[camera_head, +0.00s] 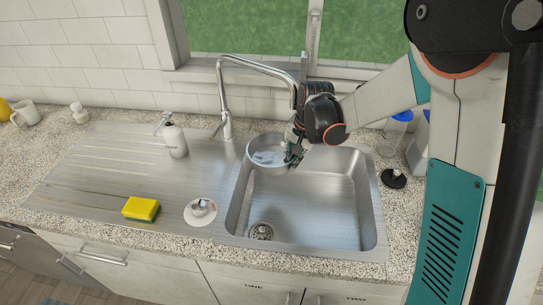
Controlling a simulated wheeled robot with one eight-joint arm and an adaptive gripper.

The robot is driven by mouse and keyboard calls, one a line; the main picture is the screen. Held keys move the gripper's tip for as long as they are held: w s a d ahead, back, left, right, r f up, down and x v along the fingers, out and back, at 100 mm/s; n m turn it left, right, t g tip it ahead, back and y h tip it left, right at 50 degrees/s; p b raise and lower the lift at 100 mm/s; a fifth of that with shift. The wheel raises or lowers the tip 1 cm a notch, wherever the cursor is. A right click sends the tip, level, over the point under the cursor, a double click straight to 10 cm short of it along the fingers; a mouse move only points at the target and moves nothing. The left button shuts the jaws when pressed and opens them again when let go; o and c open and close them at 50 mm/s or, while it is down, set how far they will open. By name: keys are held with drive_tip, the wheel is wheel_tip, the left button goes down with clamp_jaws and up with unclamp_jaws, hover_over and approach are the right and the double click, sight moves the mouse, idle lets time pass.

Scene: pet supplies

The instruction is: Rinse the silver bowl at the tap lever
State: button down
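The silver bowl (262,165) is over the back left of the sink basin, below the spout of the tap (226,90). It looks roughly level, with its opening up. My gripper (293,153) is at the bowl's right rim and appears shut on it; my wrist partly hides the fingers. The tap's arched spout comes down close to the left side of my wrist. A small lever-like part (217,127) shows at the tap's base. I cannot tell whether water is running or whether the bowl holds water.
The sink basin (320,205) is empty below the bowl. A soap bottle (175,142), a yellow sponge (141,208) and a small white dish (201,212) stand left of it. A black-based item (394,178) and a blue-lidded container (397,128) stand right. A mug (27,113) is far left.

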drive_tip(key=shift+s+d, duration=0.15)
drive_tip(key=shift+s, duration=0.1)
drive_tip(key=s+a, duration=0.4)
drive_tip(key=a, duration=0.2)
drive_tip(key=shift+s+a+b, duration=0.2)
drive_tip(key=shift+s+b, duration=0.1)
drive_tip(key=shift+s, duration=0.1)
idle(0.5)
idle(1.2)
drive_tip(key=s+a+r+p, duration=0.2)
drive_tip(key=s+a+r, duration=0.1)
drive_tip(key=a+r, duration=0.1)
drive_tip(key=shift+p, duration=0.3)
idle(0.3)
idle(0.5)
